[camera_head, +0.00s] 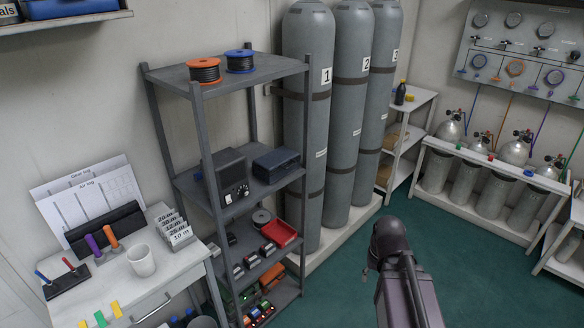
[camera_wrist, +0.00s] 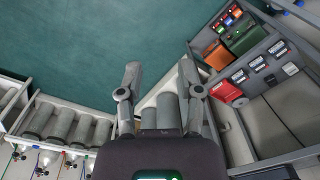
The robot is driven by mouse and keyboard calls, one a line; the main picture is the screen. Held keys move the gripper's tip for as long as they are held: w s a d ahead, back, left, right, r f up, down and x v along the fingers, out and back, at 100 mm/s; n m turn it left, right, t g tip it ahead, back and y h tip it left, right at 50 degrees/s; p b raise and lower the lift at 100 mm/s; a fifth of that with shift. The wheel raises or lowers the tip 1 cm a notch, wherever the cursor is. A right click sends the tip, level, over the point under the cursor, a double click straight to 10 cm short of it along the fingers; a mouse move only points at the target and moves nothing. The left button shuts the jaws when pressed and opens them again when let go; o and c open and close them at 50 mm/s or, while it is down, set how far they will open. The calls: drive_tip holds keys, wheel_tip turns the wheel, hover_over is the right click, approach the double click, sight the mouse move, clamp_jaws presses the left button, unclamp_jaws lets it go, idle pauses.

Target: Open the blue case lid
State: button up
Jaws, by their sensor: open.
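The blue case (camera_head: 277,165) is a dark blue box on the middle shelf of the grey rack, right of a dark grey unit with a knob. Its lid looks shut. I cannot clearly make out the case in the wrist view. My gripper (camera_wrist: 159,68) shows in the wrist view with two fingers spread apart and nothing between them. In the head view only my arm (camera_head: 408,285) shows at the bottom, right of the rack and apart from the case. The gripper's fingers cannot be made out there.
The grey rack (camera_head: 206,140) has upright posts and a top shelf with orange and blue cable reels (camera_head: 204,71). Tall numbered cylinders (camera_head: 308,130) stand right of it. A white desk (camera_head: 128,285) is at left. The green floor (camera_head: 480,260) around my arm is clear.

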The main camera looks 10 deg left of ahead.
drive_tip(key=w+a+t+y, duration=0.2)
drive_tip(key=w+a+y, duration=0.1)
drive_tip(key=w+a, duration=0.4)
drive_tip(key=m+t+y+b, duration=0.3)
drive_tip(key=m+t+y, duration=0.4)
drive_tip(key=m+y, duration=0.15)
approach(292, 166)
drive_tip(key=s+d+n, duration=0.1)
drive_tip(key=s+d, duration=0.1)
drive_tip(key=shift+s+d+r, duration=0.1)
drive_tip(key=shift+d, duration=0.3)
drive_tip(key=shift+a, duration=0.1)
drive_tip(key=b+x, duration=0.1)
drive_tip(key=x, duration=0.3)
drive_tip(key=b+x, duration=0.1)
drive_tip(key=x, duration=0.4)
drive_tip(key=b+x, duration=0.1)
drive_tip(key=x, duration=0.3)
drive_tip(key=shift+w+a+r, duration=0.2)
drive_tip(key=shift+w+a, duration=0.05)
drive_tip(key=shift+w, duration=0.05)
drive_tip(key=shift+c, duration=0.2)
